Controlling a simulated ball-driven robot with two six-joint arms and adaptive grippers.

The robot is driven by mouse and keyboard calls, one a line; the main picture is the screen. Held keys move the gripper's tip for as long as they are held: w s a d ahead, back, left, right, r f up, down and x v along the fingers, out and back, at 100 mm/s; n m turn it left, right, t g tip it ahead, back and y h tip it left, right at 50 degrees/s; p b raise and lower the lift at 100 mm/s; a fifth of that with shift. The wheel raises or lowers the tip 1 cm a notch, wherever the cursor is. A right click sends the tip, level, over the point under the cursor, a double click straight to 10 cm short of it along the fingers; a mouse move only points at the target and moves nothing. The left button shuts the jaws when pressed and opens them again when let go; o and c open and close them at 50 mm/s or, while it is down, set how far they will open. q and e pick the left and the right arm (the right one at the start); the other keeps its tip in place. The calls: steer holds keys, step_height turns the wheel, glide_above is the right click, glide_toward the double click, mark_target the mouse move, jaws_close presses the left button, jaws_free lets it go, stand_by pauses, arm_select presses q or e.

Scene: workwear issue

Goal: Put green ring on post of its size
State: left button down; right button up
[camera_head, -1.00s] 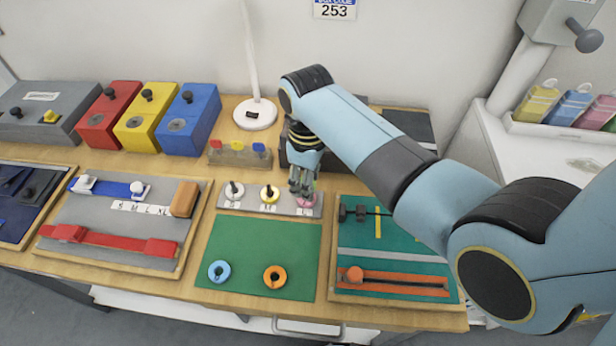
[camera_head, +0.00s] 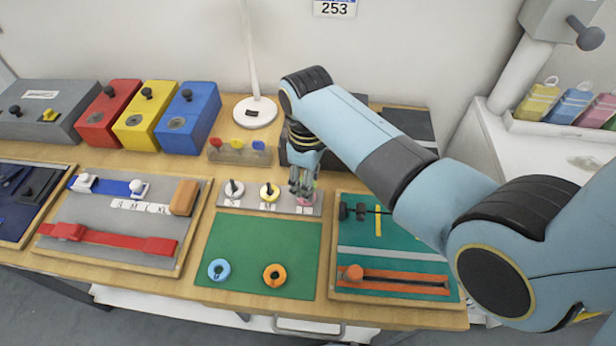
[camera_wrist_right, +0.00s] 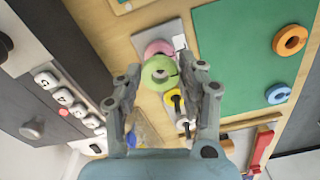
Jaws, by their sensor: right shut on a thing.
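The green ring (camera_wrist_right: 160,74) is between the fingertips of my right gripper (camera_wrist_right: 162,80), which is shut on it. In the head view my right gripper (camera_head: 302,186) is over the right end of the grey post board (camera_head: 228,206) and mostly hides the ring. A pink ring (camera_wrist_right: 156,47) lies there, partly covered by the green ring. A grey spot shows in the green ring's hole; I cannot tell whether the ring is around the post. A yellow ring (camera_head: 269,191) is on the middle post and a white ring (camera_head: 233,189) on the left post. My left gripper is not in view.
A green mat (camera_head: 250,250) in front holds a blue ring (camera_head: 219,270) and an orange ring (camera_head: 274,275). A framed teal board (camera_head: 390,285) is at the right. A dark box and a small stand with coloured knobs (camera_head: 240,153) are behind the post board.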

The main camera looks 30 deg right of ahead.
steer(key=shift+f, duration=0.4)
stand_by(0.3)
steer(key=o, duration=1.2)
steer(key=shift+r, duration=3.5)
